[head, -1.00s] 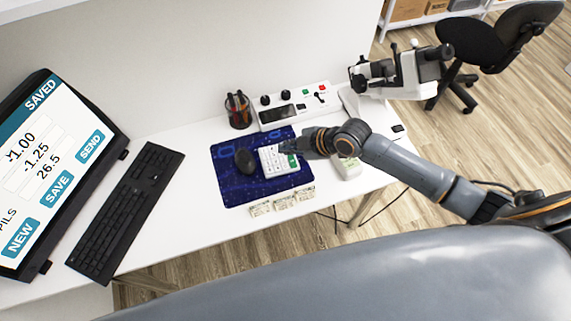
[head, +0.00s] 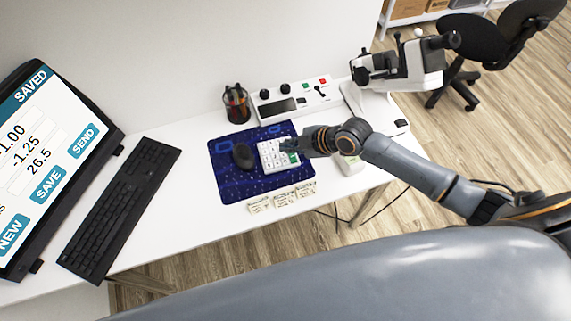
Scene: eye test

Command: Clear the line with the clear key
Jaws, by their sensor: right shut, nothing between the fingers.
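A white keypad (head: 269,157) with pale keys and a green key (head: 294,158) lies on a dark blue patterned mat (head: 233,187). Which key is the clear key is too small to read. My right gripper (head: 287,147) is shut and empty, at the keypad's right side above its upper keys. I cannot tell if its tips touch a key. A monitor (head: 60,150) at the left reads "SAVED", with the values 1.00, -1.25 and 26.5 and NEW, SAVE and SEND buttons. My left gripper is not in view.
A black mouse (head: 243,156) sits left of the keypad. A black keyboard (head: 120,208) lies before the monitor. A pen cup (head: 237,105) and a control box (head: 296,101) stand behind the mat. Small cards (head: 284,197) lie at the front edge. A white optical instrument (head: 405,70) stands at the right.

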